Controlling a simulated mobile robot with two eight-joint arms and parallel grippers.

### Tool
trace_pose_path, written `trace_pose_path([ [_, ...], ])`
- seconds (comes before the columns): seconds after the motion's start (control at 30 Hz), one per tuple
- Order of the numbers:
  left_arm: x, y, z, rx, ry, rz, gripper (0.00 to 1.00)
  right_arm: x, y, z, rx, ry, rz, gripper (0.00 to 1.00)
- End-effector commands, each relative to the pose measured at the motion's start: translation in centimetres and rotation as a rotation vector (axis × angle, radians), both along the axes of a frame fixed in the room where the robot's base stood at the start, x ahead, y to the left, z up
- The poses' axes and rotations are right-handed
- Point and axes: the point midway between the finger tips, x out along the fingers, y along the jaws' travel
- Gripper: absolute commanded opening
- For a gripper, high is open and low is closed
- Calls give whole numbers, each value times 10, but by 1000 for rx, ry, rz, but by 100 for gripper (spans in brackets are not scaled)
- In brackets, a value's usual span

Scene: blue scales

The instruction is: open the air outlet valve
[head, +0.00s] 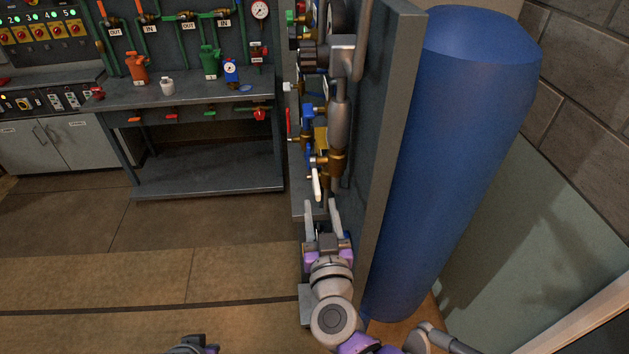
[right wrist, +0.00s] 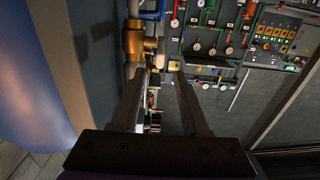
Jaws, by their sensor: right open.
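A brass valve (head: 325,162) with a white lever handle (head: 316,185) is fixed on the grey panel's left side; the lever hangs down. Which of the panel's valves is the air outlet valve, I cannot tell. My right gripper (head: 321,208) is open just below the white lever, its fingers pointing up at it. In the right wrist view the brass fitting (right wrist: 133,42) shows beyond the left finger. My right gripper (right wrist: 160,80) appears empty between its fingers; contact with the lever cannot be told. A dark part of my left arm or gripper (head: 193,345) only just shows at the bottom edge.
A large blue tank (head: 440,150) stands right of the grey panel (head: 390,130), close to my right arm. A workbench (head: 190,97) with valves, pipes and small pumps stands at the back left. The floor (head: 200,230) before it is clear.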

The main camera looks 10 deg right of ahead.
Motion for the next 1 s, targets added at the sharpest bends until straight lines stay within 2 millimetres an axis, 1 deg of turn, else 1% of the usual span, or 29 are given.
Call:
trace_pose_path([
  [0.03,0,0,0,0,0,0,0,10,-1,0,0,0,-4,45],
  [0.1,0,0,1,0,-1,0,0,23,-1,1,-1,0,-3,45],
  [0.3,1,0,5,0,-2,0,0,59,-1,1,0,-1,-2,45],
  [0.4,2,0,6,0,-3,0,0,72,0,1,0,-1,0,45],
  [0.5,2,0,7,0,-4,0,0,81,0,1,0,-1,0,45],
  [0.63,2,0,8,0,-4,0,0,86,-1,1,1,-1,0,45],
  [0.87,2,0,8,0,-4,0,0,87,0,0,1,0,1,45],
  [0.9,2,0,8,0,-4,0,0,87,0,0,1,0,1,43],
  [0.97,2,0,8,0,-4,0,0,87,0,0,1,0,1,32],
  [1.0,2,0,8,0,-4,0,0,87,0,0,1,0,1,25],
])
